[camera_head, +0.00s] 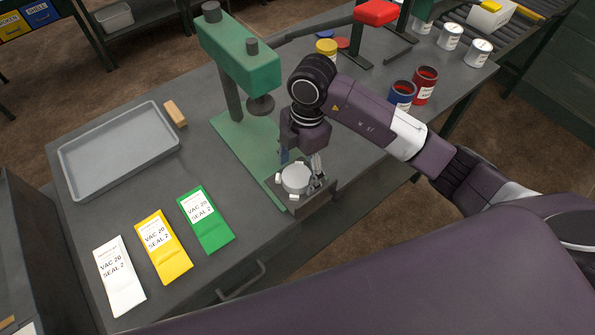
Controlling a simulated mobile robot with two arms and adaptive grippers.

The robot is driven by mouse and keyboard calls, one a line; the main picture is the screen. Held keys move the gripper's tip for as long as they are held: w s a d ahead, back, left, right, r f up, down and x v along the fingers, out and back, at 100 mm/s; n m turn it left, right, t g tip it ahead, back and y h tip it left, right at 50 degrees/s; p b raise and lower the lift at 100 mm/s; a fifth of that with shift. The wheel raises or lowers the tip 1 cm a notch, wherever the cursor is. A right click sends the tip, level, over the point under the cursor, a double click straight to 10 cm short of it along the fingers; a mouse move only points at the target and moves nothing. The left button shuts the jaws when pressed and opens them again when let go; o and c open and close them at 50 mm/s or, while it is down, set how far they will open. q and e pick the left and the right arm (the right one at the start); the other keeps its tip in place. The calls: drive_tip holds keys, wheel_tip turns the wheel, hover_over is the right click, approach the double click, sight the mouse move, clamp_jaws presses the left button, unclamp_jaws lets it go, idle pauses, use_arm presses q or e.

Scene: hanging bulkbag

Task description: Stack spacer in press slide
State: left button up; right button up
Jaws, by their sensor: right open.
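The green press (243,62) stands on a green base plate on the bench, its dark ram above the plate. At the front corner of the plate is a grey slide (308,200). A pale round notched piece (294,180), perhaps the spacer, sits at the slide; I cannot tell whether it is one part or several stacked. My right gripper (316,170) points down right beside this piece, open, with its fingers at the piece's back right edge. The gripper and wrist hide part of the slide and plate. My left gripper is not in view.
A grey tray (118,150) and a small wooden block (175,113) lie left of the press. White, yellow and green packets (206,220) lie at the front left. Blue and red cans (425,86) stand behind my right arm. A red-topped device (376,13) stands further back.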

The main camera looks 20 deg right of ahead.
sight(300, 173)
drive_tip(key=r, duration=0.4)
drive_tip(key=r+b, duration=0.1)
drive_tip(key=r, duration=0.1)
drive_tip(key=shift+w+d+r, duration=0.15)
drive_tip(key=shift+d+r, duration=0.2)
